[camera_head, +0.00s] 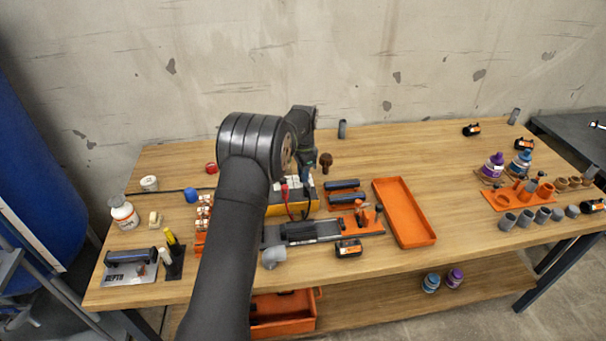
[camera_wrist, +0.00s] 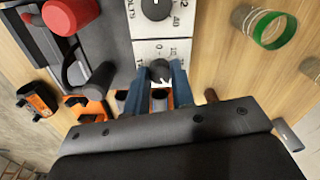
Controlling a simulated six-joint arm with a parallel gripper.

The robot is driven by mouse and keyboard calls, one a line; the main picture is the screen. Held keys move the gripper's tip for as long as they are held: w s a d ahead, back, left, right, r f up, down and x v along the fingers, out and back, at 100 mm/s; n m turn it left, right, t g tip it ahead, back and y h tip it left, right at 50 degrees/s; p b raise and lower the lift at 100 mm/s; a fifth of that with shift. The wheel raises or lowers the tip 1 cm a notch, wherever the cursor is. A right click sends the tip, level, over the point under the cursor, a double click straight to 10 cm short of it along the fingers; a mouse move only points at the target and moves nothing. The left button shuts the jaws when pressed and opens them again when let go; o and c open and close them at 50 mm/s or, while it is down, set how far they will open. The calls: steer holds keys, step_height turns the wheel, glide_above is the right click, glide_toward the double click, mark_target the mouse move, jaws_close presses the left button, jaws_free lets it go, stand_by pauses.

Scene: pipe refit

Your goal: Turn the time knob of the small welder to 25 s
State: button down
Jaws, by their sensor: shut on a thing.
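The small welder (camera_head: 275,209) is a yellow-orange box on the bench, largely hidden behind my arm in the head view. In the wrist view its white time dial panel (camera_wrist: 143,48) shows with the black time knob (camera_wrist: 160,69). My gripper (camera_wrist: 161,77) has its two blue fingers on either side of this knob and is shut on it. A light pointer mark shows on the knob's near side, partly between the fingers. The dial numbers are partly covered, so I cannot read the setting. A second, larger black knob (camera_wrist: 156,8) sits on the volts dial above.
A red plug (camera_wrist: 70,14) and black cable are beside the welder in the wrist view.

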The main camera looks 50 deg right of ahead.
steer(key=shift+d+r, duration=0.1)
steer(key=c, duration=1.2)
jaws_free()
steer(key=shift+c, duration=0.2)
step_height(320, 180, up, 17)
steer(key=shift+r, duration=0.15)
